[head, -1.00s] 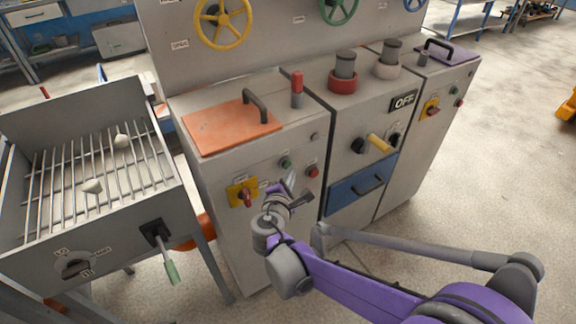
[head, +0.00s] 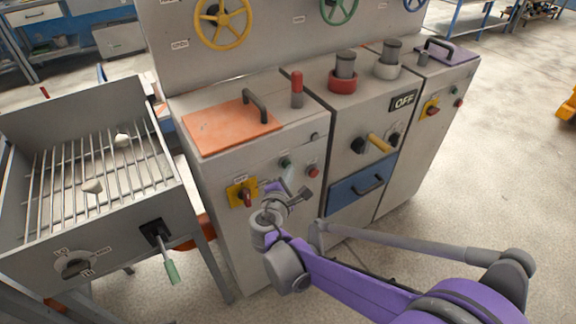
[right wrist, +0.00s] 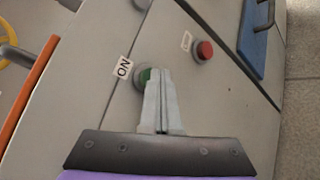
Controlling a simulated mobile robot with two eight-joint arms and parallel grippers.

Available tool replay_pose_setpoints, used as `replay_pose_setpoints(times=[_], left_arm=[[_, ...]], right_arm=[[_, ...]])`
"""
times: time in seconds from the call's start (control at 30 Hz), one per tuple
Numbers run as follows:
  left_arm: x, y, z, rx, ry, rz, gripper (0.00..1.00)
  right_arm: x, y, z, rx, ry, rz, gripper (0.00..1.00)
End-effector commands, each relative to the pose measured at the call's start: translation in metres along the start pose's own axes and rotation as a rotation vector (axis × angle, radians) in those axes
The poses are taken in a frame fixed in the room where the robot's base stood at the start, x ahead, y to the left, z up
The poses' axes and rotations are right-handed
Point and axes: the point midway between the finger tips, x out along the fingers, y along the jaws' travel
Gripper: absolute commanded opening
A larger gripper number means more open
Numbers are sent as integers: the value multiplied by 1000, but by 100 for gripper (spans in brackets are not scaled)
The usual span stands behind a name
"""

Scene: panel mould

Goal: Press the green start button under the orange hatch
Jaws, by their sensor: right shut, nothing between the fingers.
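The orange hatch (head: 215,130) lies flat on top of the left cabinet, with a dark handle. The green button (head: 285,162) is on the cabinet front below it. In the right wrist view the green button (right wrist: 143,76) sits beside an ON label, partly hidden by my fingers. A red button (head: 313,171) is to its right; it also shows in the right wrist view (right wrist: 204,50). My right gripper (head: 287,174) is shut and empty. Its fingertips (right wrist: 156,72) overlap the green button in view; I cannot tell whether they touch it. My left gripper is not in view.
A yellow plate with a red switch (head: 246,195) is left of the buttons. A grill (head: 150,215) with a green-handled lever stands left of the cabinet.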

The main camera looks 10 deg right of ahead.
Motion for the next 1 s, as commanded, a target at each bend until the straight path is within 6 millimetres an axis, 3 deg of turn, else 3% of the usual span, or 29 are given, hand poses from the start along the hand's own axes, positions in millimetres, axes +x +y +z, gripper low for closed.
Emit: replay_pose_setpoints(times=[0.5, 1.0], left_arm=[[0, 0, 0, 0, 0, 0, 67], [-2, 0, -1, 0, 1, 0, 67]], right_arm=[[1, 1, -1, 0, 1, 1, 0], [-11, -8, 8, 0, 1, 0, 0]])
